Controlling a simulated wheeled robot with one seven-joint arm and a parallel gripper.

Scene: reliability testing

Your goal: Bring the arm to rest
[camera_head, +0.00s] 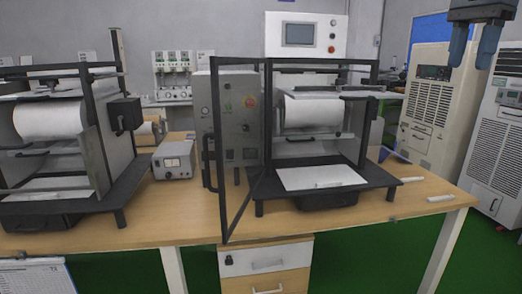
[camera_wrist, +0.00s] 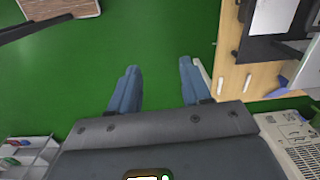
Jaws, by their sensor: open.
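My gripper (camera_head: 475,45) hangs at the top right of the head view, its two blue fingers apart and pointing down. In the wrist view my gripper (camera_wrist: 155,88) also shows its blue fingers spread, with only green floor (camera_wrist: 150,50) between them. Nothing is held. The gripper is up in front of the beige cabinets and apart from the table.
A wooden table (camera_head: 410,210) bears a test machine with an open framed door (camera_head: 222,150) and a second machine (camera_head: 60,130) at left. White cylindrical pieces (camera_head: 440,198) lie at the table's right. Beige cabinets (camera_head: 430,105) stand at right. Green floor is open below.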

